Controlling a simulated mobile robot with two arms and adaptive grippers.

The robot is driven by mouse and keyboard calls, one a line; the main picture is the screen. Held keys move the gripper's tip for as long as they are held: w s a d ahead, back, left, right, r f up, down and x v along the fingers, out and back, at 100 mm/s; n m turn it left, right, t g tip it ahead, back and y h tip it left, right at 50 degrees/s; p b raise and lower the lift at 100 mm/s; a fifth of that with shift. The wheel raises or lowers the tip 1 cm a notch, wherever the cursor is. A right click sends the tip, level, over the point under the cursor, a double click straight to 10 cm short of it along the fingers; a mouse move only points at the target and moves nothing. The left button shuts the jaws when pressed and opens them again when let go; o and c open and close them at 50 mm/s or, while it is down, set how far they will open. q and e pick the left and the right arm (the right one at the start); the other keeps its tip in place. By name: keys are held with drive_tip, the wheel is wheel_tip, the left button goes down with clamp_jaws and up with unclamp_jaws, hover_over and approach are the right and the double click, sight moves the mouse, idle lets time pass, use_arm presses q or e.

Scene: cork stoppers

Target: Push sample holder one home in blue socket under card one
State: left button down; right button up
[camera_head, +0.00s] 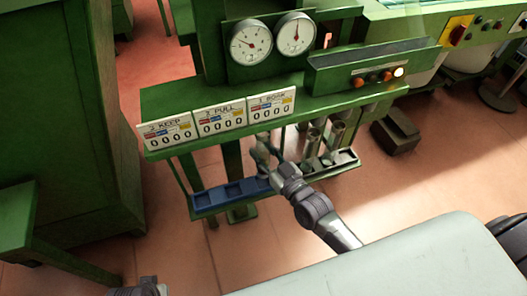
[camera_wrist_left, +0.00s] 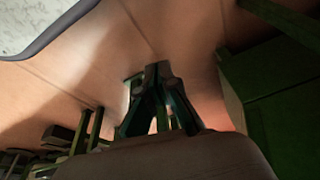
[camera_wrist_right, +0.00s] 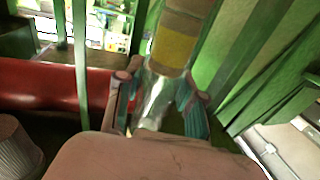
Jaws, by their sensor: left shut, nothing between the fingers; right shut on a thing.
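My right gripper (camera_head: 264,158) reaches up to the lower shelf, below card one (camera_head: 271,105), the rightmost of three cards. In the right wrist view its fingers (camera_wrist_right: 158,102) are shut on a sample holder (camera_wrist_right: 175,45) with a tan and yellow banded body and a clear, shiny part between the fingers. The blue socket strip (camera_head: 231,191) lies on the lower shelf; my right gripper covers its right end, under card one. Whether the holder's lower end is in a socket is hidden. My left gripper (camera_head: 140,288) is at the bottom edge; its fingers (camera_wrist_left: 158,72) are shut and empty.
Two metallic holders (camera_head: 313,140) stand in a dark rack (camera_head: 343,158) just right of my right gripper. The green upper shelf (camera_head: 180,97) overhangs the lower one, with thin green posts between. Two gauges (camera_head: 272,40) are above. The floor in front is clear.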

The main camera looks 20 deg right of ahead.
sight(267, 165)
drive_tip(key=shift+f+b, duration=1.35)
drive_tip(key=shift+b, duration=0.05)
use_arm(q)
drive_tip(key=b+v, duration=0.1)
drive_tip(key=v, duration=0.7)
drive_tip(key=shift+w+r+t, duration=0.2)
drive_tip(key=shift+r+t, duration=0.1)
drive_tip(key=shift+r, duration=0.1)
use_arm(e)
drive_tip(key=shift+f, duration=0.45)
use_arm(q)
drive_tip(key=shift+a, duration=0.15)
drive_tip(key=shift+f+b, duration=0.3)
use_arm(e)
drive_tip(key=shift+f, duration=0.6)
use_arm(q)
drive_tip(key=shift+r, duration=0.25)
drive_tip(key=shift+w+d+f+t, duration=0.2)
drive_tip(key=shift+w+t, duration=0.2)
drive_tip(key=shift+w, duration=0.35)
use_arm(e)
drive_tip(key=shift+f, duration=0.65)
drive_tip(key=o, duration=1.2)
use_arm(q)
drive_tip(key=shift+w, duration=0.1)
